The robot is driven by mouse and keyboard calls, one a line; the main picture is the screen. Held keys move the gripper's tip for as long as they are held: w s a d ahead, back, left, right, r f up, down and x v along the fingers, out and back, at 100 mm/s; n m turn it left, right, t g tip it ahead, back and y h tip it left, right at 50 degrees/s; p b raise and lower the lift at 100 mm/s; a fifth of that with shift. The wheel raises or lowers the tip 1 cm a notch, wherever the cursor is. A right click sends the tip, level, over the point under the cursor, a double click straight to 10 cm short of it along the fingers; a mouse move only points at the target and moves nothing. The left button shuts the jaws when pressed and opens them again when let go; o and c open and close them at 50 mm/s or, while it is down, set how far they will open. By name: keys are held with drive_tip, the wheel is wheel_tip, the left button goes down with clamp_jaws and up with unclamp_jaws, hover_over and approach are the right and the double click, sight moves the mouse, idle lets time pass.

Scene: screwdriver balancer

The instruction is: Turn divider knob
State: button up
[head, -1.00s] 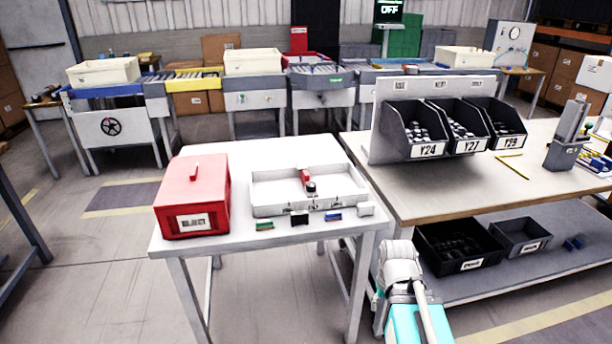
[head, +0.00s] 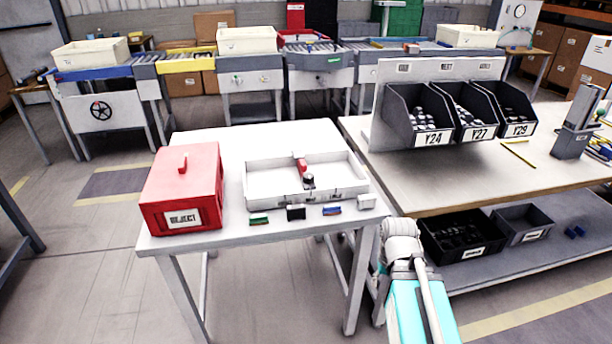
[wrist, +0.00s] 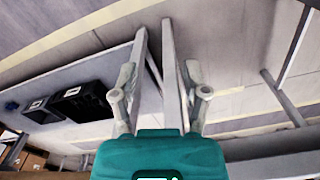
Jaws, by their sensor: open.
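A white tray (head: 262,187) stands on the white table (head: 205,250) in the head view. A small black knob (head: 308,181) sits in the tray near its front wall. A red piece (head: 300,164) stands just behind the knob; I cannot tell whether the two are joined. My gripper (wrist: 160,93) shows in the wrist view with its two fingers apart and nothing between them. It points at the floor and table legs, away from the tray. In the head view only my arm shows, right of the table's front corner; the fingers are not seen there.
A red reject box (head: 180,190) stands left of the tray. Small coloured and black blocks (head: 296,212) line the table's front edge. On the right, a workbench (head: 440,190) carries black bins (head: 418,117); dark crates (head: 460,235) sit on its lower shelf. Floor is free left of the table.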

drive_tip(key=shift+o, duration=1)
drive_tip(key=shift+r, duration=0.1)
drive_tip(key=shift+w+a+r, duration=0.1)
drive_tip(key=shift+w+r, duration=0.1)
wheel_tip(320, 180, up, 29)
drive_tip(key=m+p, duration=1.2)
drive_tip(key=p, duration=1.7)
hover_over(308, 175)
drive_tip(key=shift+s+f, duration=0.1)
drive_tip(key=shift+f, duration=0.1)
drive_tip(key=shift+f, duration=0.1)
wheel_tip(308, 175, down, 14)
drive_tip(key=b, duration=1.3)
drive_tip(key=shift+r+b, duration=0.2)
drive_tip(key=shift+b, duration=0.15)
